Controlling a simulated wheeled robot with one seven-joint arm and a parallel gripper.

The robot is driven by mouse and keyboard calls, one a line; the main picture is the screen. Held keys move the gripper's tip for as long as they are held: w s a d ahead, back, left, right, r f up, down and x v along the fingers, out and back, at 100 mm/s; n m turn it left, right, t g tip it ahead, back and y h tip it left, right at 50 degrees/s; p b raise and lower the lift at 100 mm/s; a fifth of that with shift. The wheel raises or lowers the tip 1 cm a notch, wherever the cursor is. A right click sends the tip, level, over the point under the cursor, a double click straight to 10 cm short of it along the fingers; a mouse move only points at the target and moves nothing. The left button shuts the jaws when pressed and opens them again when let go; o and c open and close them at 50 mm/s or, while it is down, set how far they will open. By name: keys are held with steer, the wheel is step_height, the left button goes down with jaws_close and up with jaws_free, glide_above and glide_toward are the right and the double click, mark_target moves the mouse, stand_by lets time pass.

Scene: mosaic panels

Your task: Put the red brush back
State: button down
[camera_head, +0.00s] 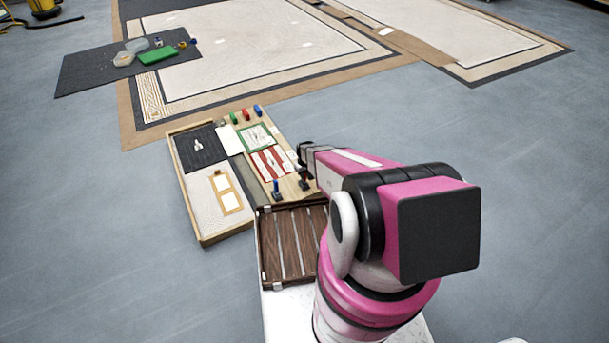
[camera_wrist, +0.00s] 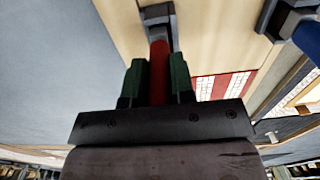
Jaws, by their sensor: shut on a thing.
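The red brush (camera_wrist: 159,72) shows in the wrist view as a red handle between the two green finger pads of my gripper (camera_wrist: 155,78). My gripper is shut on it. A dark holder-like part (camera_wrist: 158,18) lies at the far end of the handle, over the pale wooden board; I cannot tell whether the handle is seated in it. In the head view my gripper (camera_head: 304,172) is at the right edge of the wooden board (camera_head: 262,200), above a dark block (camera_head: 304,184). The brush cannot be made out there.
A blue-handled brush (camera_head: 276,187) stands in a dark holder to the left; its blue part (camera_wrist: 309,38) shows at the wrist view's right. A slatted brown tray (camera_head: 283,258) lies nearer.

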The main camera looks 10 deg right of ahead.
steer(key=shift+f, duration=0.15)
steer(key=c, duration=1)
jaws_free()
step_height(320, 180, up, 12)
steer(key=shift+s+r, duration=0.1)
steer(key=shift+r, duration=0.05)
steer(key=s+r+m, duration=0.1)
steer(key=s+r, duration=0.6)
steer(key=r, duration=0.2)
steer(key=s+r+m, duration=0.1)
steer(key=s+r, duration=0.6)
steer(key=r, duration=0.3)
steer(key=s+r+m, duration=0.1)
steer(key=s+r, duration=0.6)
steer(key=r, duration=0.2)
steer(key=shift+r+m, duration=0.3)
steer(key=shift+r, duration=0.1)
